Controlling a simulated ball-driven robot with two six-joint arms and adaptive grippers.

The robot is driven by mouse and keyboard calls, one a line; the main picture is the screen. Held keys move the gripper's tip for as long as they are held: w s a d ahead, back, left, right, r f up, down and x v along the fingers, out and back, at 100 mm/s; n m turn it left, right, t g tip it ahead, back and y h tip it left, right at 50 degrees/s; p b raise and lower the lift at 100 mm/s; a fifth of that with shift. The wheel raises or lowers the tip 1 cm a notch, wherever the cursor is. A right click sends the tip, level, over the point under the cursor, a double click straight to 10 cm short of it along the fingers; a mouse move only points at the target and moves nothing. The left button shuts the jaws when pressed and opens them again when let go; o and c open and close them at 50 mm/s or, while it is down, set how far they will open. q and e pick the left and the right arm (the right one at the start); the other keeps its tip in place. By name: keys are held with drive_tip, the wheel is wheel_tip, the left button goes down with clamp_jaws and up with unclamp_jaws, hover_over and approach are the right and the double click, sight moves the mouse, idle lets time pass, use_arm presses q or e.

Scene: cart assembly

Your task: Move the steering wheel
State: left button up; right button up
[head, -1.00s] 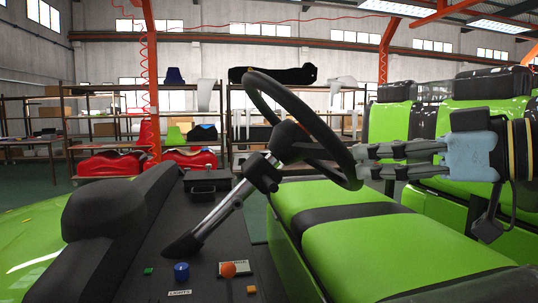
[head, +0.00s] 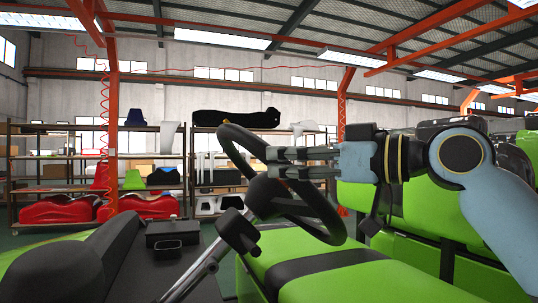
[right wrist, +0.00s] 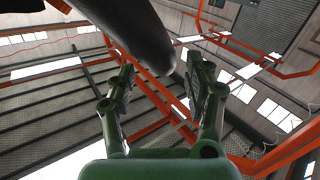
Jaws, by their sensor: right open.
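The black steering wheel (head: 327,221) sits on its tilted column in the middle of the head view, its hub and spokes showing inside the ring. My right gripper (head: 277,163) comes in from the right, with its open fingers overlapping the upper right part of the rim. In the right wrist view the dark rim (right wrist: 142,32) comes down from the top between the two spread green-tinted fingers (right wrist: 158,80). I cannot tell whether either finger touches it. My left gripper is not in view.
A green seat (head: 345,280) with a black stripe lies below the wheel. A black dashboard (head: 135,270) with a small black box (head: 172,234) is to the left. More green seats stand behind my right arm. Shelves (head: 60,158) line the back.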

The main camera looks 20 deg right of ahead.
drive_tip(key=x, duration=0.3)
drive_tip(key=shift+w+a, duration=0.15)
drive_tip(key=shift+w+a+p, duration=0.3)
drive_tip(key=shift+w+a, duration=0.05)
drive_tip(key=shift+w, duration=0.1)
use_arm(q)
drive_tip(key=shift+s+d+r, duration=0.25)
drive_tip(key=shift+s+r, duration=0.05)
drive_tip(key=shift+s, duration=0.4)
use_arm(e)
drive_tip(key=shift+c, duration=0.4)
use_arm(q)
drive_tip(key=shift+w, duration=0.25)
use_arm(e)
clamp_jaws()
